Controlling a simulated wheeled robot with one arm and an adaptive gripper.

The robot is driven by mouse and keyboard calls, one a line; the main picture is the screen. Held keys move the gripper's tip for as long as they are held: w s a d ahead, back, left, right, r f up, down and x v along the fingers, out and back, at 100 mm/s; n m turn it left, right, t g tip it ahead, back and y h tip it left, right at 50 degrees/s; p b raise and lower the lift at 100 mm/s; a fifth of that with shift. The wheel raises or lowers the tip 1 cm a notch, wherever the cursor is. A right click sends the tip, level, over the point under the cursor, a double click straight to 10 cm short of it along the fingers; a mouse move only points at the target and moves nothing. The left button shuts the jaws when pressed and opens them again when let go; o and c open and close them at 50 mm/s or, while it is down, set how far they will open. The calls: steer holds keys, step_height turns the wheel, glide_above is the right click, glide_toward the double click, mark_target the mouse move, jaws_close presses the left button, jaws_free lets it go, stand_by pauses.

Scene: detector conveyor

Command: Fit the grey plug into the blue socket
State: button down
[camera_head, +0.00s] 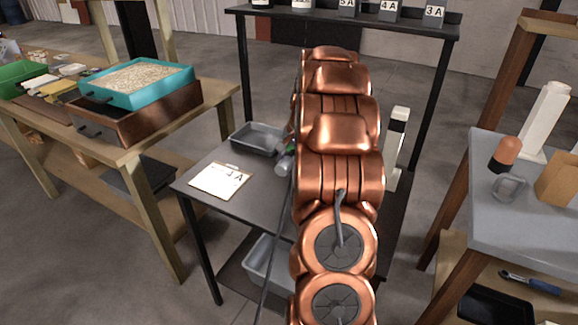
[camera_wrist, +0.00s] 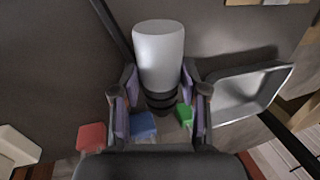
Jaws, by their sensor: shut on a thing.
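The grey plug (camera_wrist: 158,55) is a pale grey cylinder with a black ringed end, seen in the wrist view. My gripper (camera_wrist: 158,80) is shut on it, with one finger on each side. The blue socket (camera_wrist: 144,124) shows as a small blue block just beyond the black ringed end, partly hidden by my gripper. The gap between plug and socket cannot be told. In the head view my arm hides the socket and most of my gripper. A small grey piece of what appears to be the plug (camera_head: 285,163) shows left of my arm.
A red block (camera_wrist: 92,137) and a green block (camera_wrist: 185,115) flank the blue socket. A grey metal tray (camera_head: 257,138) stands on the dark table (camera_head: 200,167), behind a clipboard (camera_head: 220,180). A tall white object (camera_head: 394,150) stands right of my arm.

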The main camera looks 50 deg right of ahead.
steer(key=shift+f, duration=1.4)
steer(key=shift+f, duration=0.1)
steer(key=c, duration=0.6)
jaws_free()
steer(key=b+v, duration=0.1)
steer(key=v, duration=1.1)
steer(key=shift+s, duration=0.1)
